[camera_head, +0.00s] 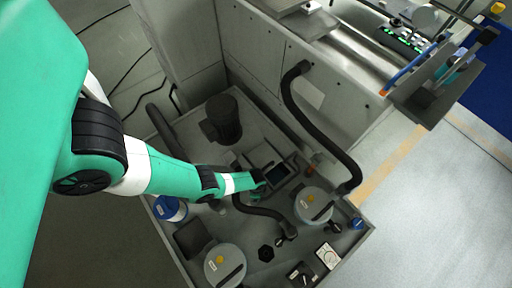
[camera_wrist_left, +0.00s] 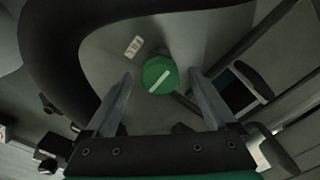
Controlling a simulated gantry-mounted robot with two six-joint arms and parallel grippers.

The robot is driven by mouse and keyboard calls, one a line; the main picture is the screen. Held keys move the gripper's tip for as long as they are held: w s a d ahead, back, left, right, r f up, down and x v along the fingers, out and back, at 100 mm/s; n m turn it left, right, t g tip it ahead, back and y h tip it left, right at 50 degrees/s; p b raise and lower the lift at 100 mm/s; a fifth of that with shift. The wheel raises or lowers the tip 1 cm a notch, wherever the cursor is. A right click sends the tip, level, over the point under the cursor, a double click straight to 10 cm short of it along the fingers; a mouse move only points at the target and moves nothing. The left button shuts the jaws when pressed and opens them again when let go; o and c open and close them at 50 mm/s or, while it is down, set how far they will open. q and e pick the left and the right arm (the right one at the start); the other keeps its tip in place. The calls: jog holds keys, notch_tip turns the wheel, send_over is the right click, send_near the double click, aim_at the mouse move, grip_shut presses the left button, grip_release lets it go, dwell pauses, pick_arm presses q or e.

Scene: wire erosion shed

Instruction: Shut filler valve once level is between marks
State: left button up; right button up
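The filler valve shows in the left wrist view as a round green knob (camera_wrist_left: 160,75) with a white bar running diagonally across its face. A small white label (camera_wrist_left: 133,46) sits beside it; its text is too small to read surely. My left gripper (camera_wrist_left: 161,84) is open, with one finger on each side of the knob and visible gaps to it. In the head view my left gripper (camera_head: 258,181) is over the middle of the grey tray, beside a dark rectangular opening (camera_head: 277,173). Level marks cannot be made out. My right gripper is in neither view.
The grey tray (camera_head: 362,238) holds two lidded canisters (camera_head: 314,204) (camera_head: 224,264), a dark cylinder (camera_head: 224,118) and a blue-and-white container (camera_head: 170,208). A black hose (camera_head: 291,98) arches down at the right. A thick dark hose (camera_wrist_left: 52,58) curves close to the left finger.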

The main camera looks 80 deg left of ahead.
pick_arm(q)
notch_tip(320, 180, up, 12)
jog(key=p, duration=1)
jog(key=shift+f+p, duration=0.2)
jog(key=shift+p, duration=0.15)
